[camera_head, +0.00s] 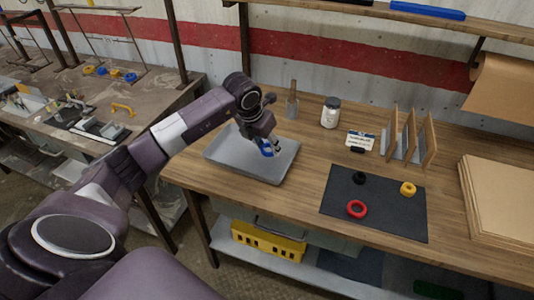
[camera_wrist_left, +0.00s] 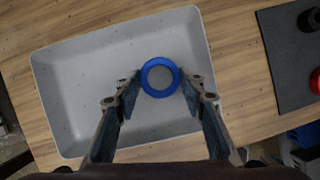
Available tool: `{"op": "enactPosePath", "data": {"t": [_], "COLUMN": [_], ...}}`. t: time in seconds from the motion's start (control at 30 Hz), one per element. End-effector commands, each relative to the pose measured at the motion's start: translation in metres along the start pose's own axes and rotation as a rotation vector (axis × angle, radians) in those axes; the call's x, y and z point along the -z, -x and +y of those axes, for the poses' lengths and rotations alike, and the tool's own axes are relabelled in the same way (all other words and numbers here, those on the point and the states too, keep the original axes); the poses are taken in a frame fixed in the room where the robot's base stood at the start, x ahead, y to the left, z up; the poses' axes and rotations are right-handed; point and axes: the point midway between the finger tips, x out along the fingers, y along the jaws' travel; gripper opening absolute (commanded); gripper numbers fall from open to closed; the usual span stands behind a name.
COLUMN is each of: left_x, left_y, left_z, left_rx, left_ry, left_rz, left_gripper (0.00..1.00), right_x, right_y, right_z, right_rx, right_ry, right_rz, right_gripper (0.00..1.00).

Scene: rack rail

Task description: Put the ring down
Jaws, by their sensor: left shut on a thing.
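A blue ring (camera_head: 267,153) is held between the fingertips of my left gripper (camera_head: 268,145), over the right part of a grey tray (camera_head: 235,164). In the left wrist view the fingers of my left gripper (camera_wrist_left: 160,82) press on both sides of the blue ring (camera_wrist_left: 160,93). The ring faces the camera flat, and the floor of the grey tray (camera_wrist_left: 75,95) shows through its hole, near the tray's right wall. I cannot tell how high the ring is above the tray floor. My right gripper is not in view.
A dark mat (camera_head: 375,222) to the right holds a red ring (camera_head: 356,216), a yellow ring (camera_head: 408,194) and a black piece (camera_head: 360,178). Behind stand a jar (camera_head: 331,113), a brush-like tool (camera_head: 292,103), a small label card (camera_head: 361,140) and a wooden rack (camera_head: 428,143).

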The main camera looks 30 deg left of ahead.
Motion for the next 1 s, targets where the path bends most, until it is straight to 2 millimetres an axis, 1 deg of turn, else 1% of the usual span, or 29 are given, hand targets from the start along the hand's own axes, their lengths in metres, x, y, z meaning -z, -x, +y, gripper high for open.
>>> {"op": "enactPosePath", "data": {"t": [0.2,0.3,0.57,0.7,0.73,0.87,1.0], "left_x": [0.013,0.016,0.016,0.018,0.018,0.018,0.018], "left_y": [-0.029,-0.037,-0.039,-0.043,-0.042,-0.042,-0.042], "left_z": [-0.001,0.000,0.000,0.000,0.000,0.000,0.000], "left_rx": [0.001,0.000,0.000,-0.001,-0.001,0.000,0.000], "left_ry": [0.002,0.001,0.000,0.000,0.000,0.000,0.000], "left_rz": [0.005,0.002,0.000,0.001,0.001,0.001,0.001], "left_gripper": [0.14,0.14,0.14,0.14,0.40,0.54,0.55], "right_x": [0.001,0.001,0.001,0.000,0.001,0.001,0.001], "right_y": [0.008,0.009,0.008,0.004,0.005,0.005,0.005], "right_z": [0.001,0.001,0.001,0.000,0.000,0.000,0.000], "right_rx": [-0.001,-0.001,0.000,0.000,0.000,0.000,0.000], "right_ry": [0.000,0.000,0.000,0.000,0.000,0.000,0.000], "right_rz": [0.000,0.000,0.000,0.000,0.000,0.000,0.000], "right_gripper": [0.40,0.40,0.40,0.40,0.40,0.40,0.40]}}
